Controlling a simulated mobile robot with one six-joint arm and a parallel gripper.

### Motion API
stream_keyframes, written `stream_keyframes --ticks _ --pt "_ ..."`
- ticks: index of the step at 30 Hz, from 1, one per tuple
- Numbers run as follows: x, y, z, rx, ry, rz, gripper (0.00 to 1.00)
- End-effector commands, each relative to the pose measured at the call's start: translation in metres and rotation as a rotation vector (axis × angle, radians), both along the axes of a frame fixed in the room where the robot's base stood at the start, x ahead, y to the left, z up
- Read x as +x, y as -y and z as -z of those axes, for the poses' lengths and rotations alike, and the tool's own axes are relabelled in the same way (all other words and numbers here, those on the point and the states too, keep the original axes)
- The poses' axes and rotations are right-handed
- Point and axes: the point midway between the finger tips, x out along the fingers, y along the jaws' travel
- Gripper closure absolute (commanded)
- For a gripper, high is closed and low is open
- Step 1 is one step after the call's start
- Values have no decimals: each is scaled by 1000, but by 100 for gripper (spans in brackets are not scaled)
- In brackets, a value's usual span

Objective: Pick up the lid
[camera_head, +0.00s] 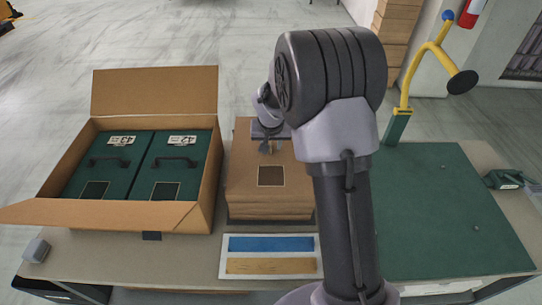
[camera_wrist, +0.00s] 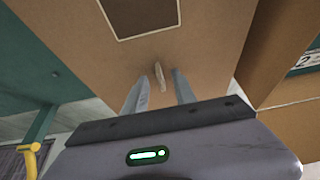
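The brown cardboard lid (camera_head: 240,180) lies flat on top of a brown layered block or stack in the middle of the table, with a dark square patch on its top. A small pale tab (camera_wrist: 159,76) stands up from the lid in the wrist view, where the brown lid surface (camera_wrist: 200,45) fills the upper middle. My gripper (camera_head: 268,150) is over the far part of the lid. In the wrist view my gripper (camera_wrist: 160,80) has its two fingers apart, one on each side of the tab, with gaps showing. My arm hides part of the lid's right side in the head view.
An open carton (camera_head: 130,215) at left holds two green boxes (camera_head: 178,165) with black handles, labelled 43 and 42. A green mat (camera_head: 440,210) lies at right, mostly clear. A card with blue and tan bars (camera_head: 270,243) lies in front. A yellow post (camera_head: 409,80) stands behind the mat.

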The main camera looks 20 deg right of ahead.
Motion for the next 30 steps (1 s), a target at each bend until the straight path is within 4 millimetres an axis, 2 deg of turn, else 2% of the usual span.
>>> stream_keyframes --ticks 2,7,12,25,30 --pt "3 1 10 0 1 1 67" --pt "3 1 8 0 1 0 67" --pt "3 1 8 0 1 0 100" --pt "4 2 5 -1 2 0 100" --pt "4 2 -13 0 4 1 100"
